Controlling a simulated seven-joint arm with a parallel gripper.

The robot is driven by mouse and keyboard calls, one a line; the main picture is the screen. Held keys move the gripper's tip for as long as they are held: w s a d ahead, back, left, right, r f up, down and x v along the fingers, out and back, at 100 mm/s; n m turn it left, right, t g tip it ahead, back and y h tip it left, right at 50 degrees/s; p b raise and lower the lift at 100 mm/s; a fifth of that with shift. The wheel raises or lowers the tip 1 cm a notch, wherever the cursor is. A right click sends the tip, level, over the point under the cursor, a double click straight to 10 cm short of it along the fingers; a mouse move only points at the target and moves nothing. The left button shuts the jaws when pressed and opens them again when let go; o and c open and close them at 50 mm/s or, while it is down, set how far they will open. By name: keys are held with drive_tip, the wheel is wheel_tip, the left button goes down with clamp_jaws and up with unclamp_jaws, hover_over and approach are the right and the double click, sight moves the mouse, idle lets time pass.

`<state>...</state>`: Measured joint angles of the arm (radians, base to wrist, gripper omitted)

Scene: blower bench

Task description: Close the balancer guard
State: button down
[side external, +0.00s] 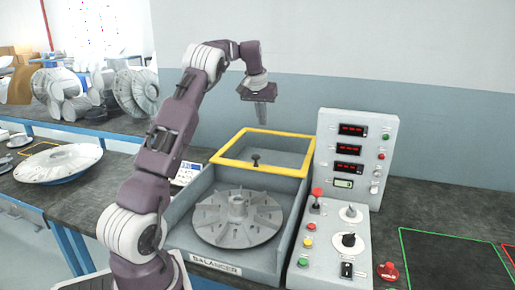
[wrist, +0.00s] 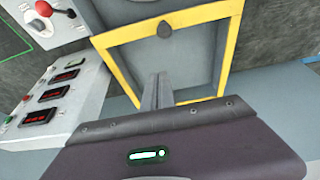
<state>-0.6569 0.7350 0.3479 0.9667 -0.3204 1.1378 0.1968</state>
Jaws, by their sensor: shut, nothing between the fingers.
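The balancer (side external: 215,268) is a grey open-topped box on the bench with a finned impeller (side external: 238,215) lying in it. Its guard (side external: 216,157) is a yellow-framed panel over the back part of the box, leaving the front part with the impeller uncovered. A dark knob (side external: 255,159) sits at the middle of the guard's front edge. My gripper (side external: 266,118) hangs above the back of the guard, pointing down, shut and empty. In the wrist view my shut fingers (wrist: 157,84) appear over the guard frame (wrist: 236,45), with the knob (wrist: 164,29) beyond them.
A control panel (side external: 352,150) with red displays, knobs and buttons stands close to the right of the balancer. A red button (side external: 387,271) sits on the bench at front right. A small white device (side external: 187,173) and a large pale disc (side external: 58,163) lie to the left.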

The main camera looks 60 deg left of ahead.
drive_tip(key=a+x, duration=0.1)
drive_tip(key=x, duration=0.8)
drive_tip(key=s+a+x, duration=0.1)
drive_tip(key=x, duration=0.3)
drive_tip(key=shift+a+f, duration=0.1)
drive_tip(key=shift+a, duration=0.25)
drive_tip(key=shift+s+d+r, duration=0.25)
drive_tip(key=shift+s+d, duration=1.2)
drive_tip(key=shift+d, duration=0.05)
drive_tip(key=s+d, duration=2.1)
